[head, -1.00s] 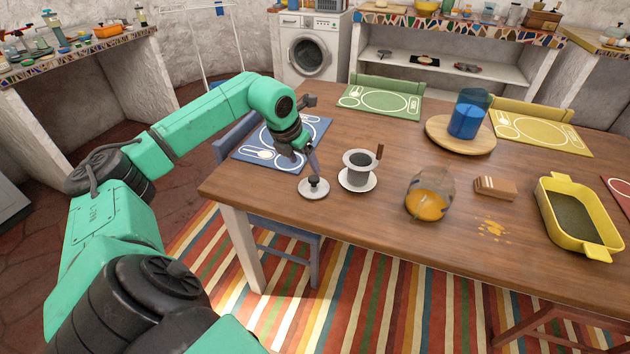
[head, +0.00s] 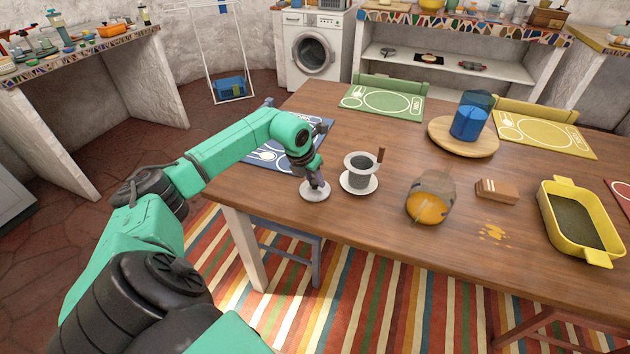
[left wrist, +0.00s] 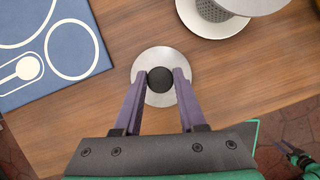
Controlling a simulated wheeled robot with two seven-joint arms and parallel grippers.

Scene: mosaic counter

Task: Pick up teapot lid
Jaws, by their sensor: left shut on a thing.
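The teapot lid (head: 314,195) is a pale metal disc with a dark round knob, near the table's left front edge. In the left wrist view the lid (left wrist: 160,98) lies below my left gripper (left wrist: 160,78), whose two purple fingers close on the knob from either side. In the head view my left gripper (head: 313,181) points down onto the lid and partly hides its knob. The lid appears to be on or just at the tabletop.
A blue placemat (head: 275,160) lies behind the gripper.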

